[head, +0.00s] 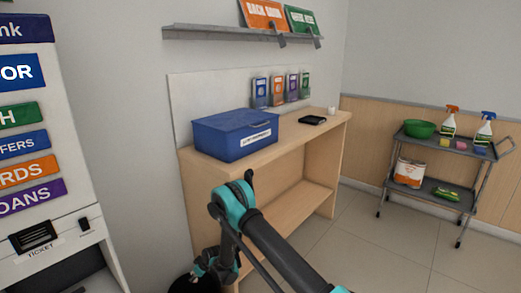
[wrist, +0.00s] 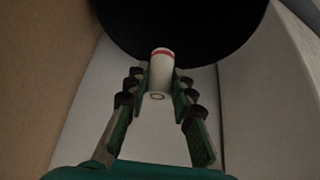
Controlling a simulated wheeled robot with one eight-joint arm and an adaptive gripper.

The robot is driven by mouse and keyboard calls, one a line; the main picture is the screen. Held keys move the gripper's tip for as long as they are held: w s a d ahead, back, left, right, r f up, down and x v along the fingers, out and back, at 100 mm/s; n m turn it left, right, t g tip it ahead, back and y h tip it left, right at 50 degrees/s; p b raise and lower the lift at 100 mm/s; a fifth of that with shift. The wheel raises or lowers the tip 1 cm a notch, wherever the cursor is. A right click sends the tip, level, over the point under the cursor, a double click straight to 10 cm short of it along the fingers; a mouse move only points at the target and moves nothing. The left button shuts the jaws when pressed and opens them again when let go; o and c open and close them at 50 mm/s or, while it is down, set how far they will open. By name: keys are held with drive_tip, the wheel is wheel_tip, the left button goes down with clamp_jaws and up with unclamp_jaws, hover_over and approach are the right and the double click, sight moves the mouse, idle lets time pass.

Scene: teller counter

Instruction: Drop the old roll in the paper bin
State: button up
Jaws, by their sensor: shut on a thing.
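The old roll (wrist: 159,82) is a small white cylinder with a red band near its far end. My gripper (wrist: 160,74) is shut on it, with one finger on each side in the wrist view. A large round black shape, which looks like the paper bin (wrist: 190,30), fills the top of that view behind the roll. In the head view a black round thing, likely the same bin (head: 193,284), shows at the bottom edge below my gripper (head: 206,270). The roll cannot be made out there. I cannot tell the gap between roll and bin.
A ticket machine (head: 55,235) stands at the left. A wooden counter (head: 285,148) carries a blue box (head: 235,133), a dark device (head: 312,120) and a small white roll-like item (head: 331,111). A cleaning trolley (head: 450,148) stands at the right. The floor between is clear.

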drive_tip(key=shift+f, duration=1.1)
drive_tip(key=o, duration=0.9)
drive_tip(key=shift+r, duration=0.1)
wheel_tip(320, 180, up, 10)
drive_tip(key=shift+f, duration=0.1)
